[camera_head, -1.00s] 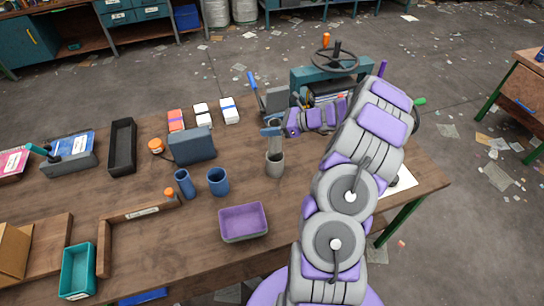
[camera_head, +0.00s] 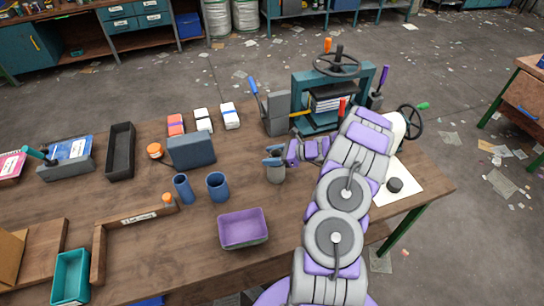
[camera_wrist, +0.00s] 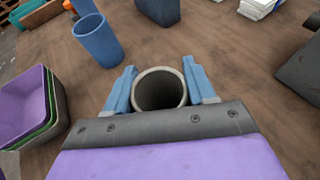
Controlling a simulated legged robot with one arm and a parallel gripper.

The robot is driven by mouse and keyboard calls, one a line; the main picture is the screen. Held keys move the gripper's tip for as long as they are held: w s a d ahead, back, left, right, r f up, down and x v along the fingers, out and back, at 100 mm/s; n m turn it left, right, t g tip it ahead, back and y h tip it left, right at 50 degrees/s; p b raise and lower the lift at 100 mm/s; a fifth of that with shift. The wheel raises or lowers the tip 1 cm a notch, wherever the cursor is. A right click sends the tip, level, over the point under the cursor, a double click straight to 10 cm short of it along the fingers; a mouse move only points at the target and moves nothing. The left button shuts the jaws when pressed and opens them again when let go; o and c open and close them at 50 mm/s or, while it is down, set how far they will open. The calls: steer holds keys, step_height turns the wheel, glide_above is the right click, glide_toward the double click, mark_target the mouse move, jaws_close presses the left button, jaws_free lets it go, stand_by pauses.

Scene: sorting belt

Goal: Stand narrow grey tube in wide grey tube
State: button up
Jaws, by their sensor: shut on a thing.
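My gripper (camera_head: 274,156) is shut on the narrow grey tube, whose round rim (camera_wrist: 160,90) shows between the blue fingers in the wrist view. The tube looks upright and its hollow is dark. In the head view the wide grey tube (camera_head: 275,174) stands on the table directly below the fingers. The narrow tube's lower part is out of sight there, which fits it being down inside the wide tube. How deep it sits, and whether it touches the bottom, I cannot tell.
Two blue tubes, one wider (camera_head: 217,186) and one narrower (camera_head: 183,188), stand left of the gripper. A purple tray (camera_head: 243,240) lies nearer the front. A dark blue box (camera_head: 191,150) and a press (camera_head: 330,95) stand behind. Bare table lies between them.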

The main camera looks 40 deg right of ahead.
steer(key=shift+f, duration=0.3)
steer(key=o, duration=1.3)
steer(key=shift+r, duration=0.1)
